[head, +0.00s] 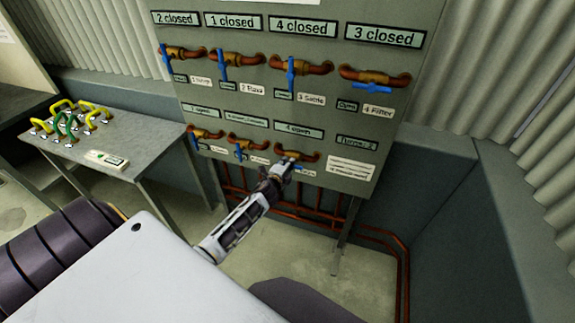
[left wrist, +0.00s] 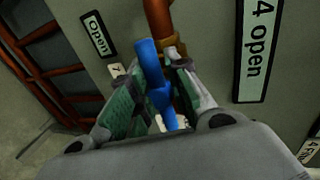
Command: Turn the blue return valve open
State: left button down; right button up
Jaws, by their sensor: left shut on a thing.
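A grey panel (head: 230,90) carries two rows of copper pipe valves with blue lever handles. My left gripper (head: 286,167) is at the third valve (head: 300,156) of the lower row, under a plate reading "4 open". In the left wrist view the blue handle (left wrist: 157,80) lies between the fingers of my left gripper (left wrist: 155,95), which are shut on it. The copper pipe (left wrist: 158,18) and the "4 open" plate (left wrist: 259,45) show beside it. In the head view the gripper hides most of this handle. My right gripper is not in view.
The upper row (head: 300,68) has several blue-handled valves under plates reading "closed". Two more lower valves (head: 205,132) stand left of my gripper. A grey table (head: 150,140) with yellow and green handles (head: 65,120) is at the left. Red pipes (head: 350,230) run below the panel.

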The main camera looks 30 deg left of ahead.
pick_arm(q)
jog(key=c, duration=1.5)
grip_release()
jog(key=shift+s+f, duration=0.25)
jog(key=shift+f, duration=0.25)
jog(key=shift+o, duration=0.3)
jog(key=shift+w+a+r, duration=0.1)
jog(key=shift+r, duration=0.05)
jog(key=shift+r, duration=0.15)
jog(key=v, duration=1.2)
jog(key=shift+n, duration=0.3)
